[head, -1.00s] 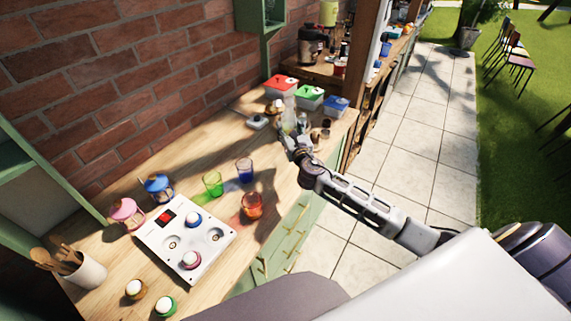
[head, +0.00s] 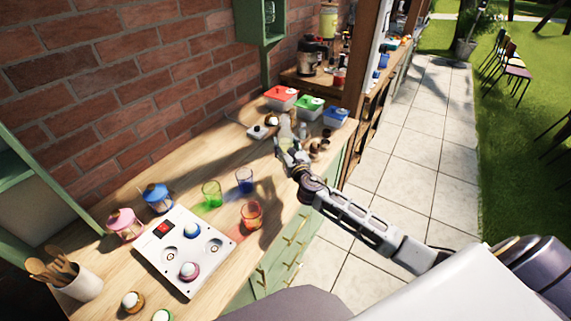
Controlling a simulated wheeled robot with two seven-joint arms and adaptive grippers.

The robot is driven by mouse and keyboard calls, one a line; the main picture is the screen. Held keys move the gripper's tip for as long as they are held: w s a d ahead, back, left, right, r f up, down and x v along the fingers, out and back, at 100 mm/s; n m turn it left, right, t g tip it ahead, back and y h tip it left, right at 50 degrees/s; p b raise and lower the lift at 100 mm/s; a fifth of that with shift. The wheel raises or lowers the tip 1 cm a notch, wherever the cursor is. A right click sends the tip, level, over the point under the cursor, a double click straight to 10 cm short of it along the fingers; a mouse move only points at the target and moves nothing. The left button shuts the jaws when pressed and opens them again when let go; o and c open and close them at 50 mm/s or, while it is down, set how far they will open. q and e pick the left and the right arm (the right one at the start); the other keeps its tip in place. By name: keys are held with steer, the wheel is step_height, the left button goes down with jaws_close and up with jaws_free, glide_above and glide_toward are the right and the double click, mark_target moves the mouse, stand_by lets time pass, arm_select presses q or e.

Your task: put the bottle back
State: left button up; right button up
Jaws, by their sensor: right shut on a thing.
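A pale, see-through bottle (head: 284,124) stands out at the far end of the wooden counter, and its lower part is hidden by my right gripper (head: 283,143). My right gripper is shut on the bottle and the bottle looks about upright. I cannot tell whether its base touches the counter. My right arm comes in from the lower right. My left gripper is out of view.
Red (head: 281,97), green (head: 309,105) and blue (head: 336,117) lidded boxes stand behind the bottle. Small brown items (head: 319,146) sit to its right. Green (head: 211,194), blue (head: 244,181) and orange (head: 251,215) glasses stand nearer, beside a white panel (head: 188,266).

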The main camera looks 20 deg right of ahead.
step_height(320, 180, down, 2)
steer(key=shift+f+b, duration=0.2)
steer(key=shift+b, duration=0.1)
steer(key=shift+f, duration=0.85)
step_height(320, 180, down, 2)
steer(key=shift+f+b, duration=0.25)
steer(key=shift+b, duration=0.45)
steer(key=shift+f, duration=0.25)
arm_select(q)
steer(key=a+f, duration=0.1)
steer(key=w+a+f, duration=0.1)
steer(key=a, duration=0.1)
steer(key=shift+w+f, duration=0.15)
arm_select(e)
steer(key=shift+f, duration=0.1)
